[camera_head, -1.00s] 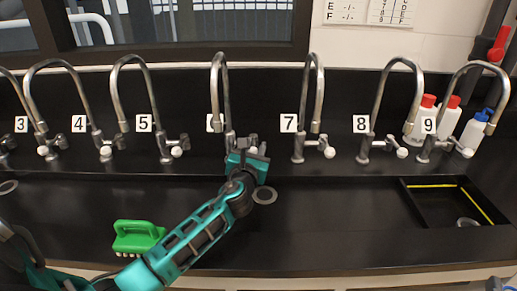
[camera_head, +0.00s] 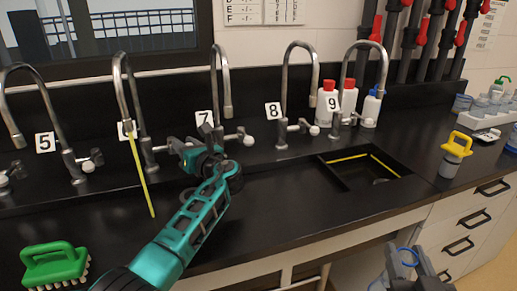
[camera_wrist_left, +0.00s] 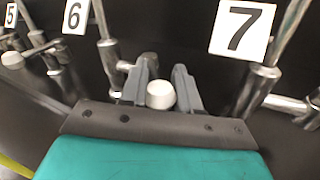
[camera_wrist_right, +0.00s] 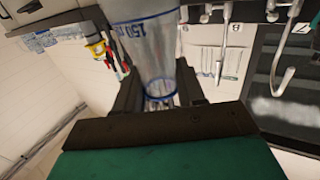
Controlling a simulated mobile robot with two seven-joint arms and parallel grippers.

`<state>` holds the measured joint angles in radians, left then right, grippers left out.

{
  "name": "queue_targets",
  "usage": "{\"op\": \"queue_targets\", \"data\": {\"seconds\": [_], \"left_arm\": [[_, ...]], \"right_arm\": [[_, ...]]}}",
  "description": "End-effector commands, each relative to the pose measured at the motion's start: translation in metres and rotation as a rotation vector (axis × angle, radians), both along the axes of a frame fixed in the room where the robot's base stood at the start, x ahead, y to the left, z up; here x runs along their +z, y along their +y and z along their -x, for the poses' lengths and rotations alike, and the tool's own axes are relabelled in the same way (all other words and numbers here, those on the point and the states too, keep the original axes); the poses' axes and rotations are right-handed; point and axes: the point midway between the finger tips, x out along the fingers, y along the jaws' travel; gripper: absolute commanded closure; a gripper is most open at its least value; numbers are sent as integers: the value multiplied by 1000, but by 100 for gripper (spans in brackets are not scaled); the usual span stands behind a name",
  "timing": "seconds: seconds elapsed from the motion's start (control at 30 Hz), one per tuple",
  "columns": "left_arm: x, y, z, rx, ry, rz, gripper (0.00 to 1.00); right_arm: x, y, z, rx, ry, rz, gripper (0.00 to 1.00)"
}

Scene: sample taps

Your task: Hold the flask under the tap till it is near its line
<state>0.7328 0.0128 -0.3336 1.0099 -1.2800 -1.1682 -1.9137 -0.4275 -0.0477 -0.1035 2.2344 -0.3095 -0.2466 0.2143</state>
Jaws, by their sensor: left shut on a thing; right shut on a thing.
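Tap 6 (camera_head: 124,88) stands left of centre in the head view, with a thin yellow stream (camera_head: 140,175) running from its spout down to the black bench. My left gripper (camera_head: 190,143) is shut on a white tap knob (camera_wrist_left: 160,95), seen between its fingers in the left wrist view, between labels 6 and 7. My right gripper (camera_wrist_right: 158,85) is shut on the clear flask (camera_wrist_right: 147,38), which has blue markings including 150 ml. The flask is low at the right in the head view, in front of the bench and away from the stream. Its fill level cannot be told.
Taps 5 (camera_head: 42,95), 7 (camera_head: 222,75), 8 (camera_head: 300,75) and 9 (camera_head: 362,70) line the bench. A green brush (camera_head: 55,265) lies at the front left. A recessed basin (camera_head: 335,172) and a yellow-topped container (camera_head: 455,150) are at the right.

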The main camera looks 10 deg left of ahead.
Motion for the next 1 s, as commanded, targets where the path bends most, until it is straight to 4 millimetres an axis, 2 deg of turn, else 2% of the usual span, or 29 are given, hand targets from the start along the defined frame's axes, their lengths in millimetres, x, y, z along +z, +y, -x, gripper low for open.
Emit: {"op": "queue_targets", "data": {"seconds": [0.03, 0.33, 0.97, 1.0], "left_arm": [[-3, -2, -2, 29, -2, 1, 100], [-1, -1, -2, 162, -2, 0, 100], [0, 0, -2, 206, -1, 0, 100], [0, 0, -2, 206, -1, 0, 66]], "right_arm": [[-8, 0, 0, 0, -1, 0, 100], [-22, 0, 0, 0, -1, 0, 100], [-26, 0, 0, 0, 0, 0, 100], [-26, 0, 0, 0, 0, 0, 100]]}}
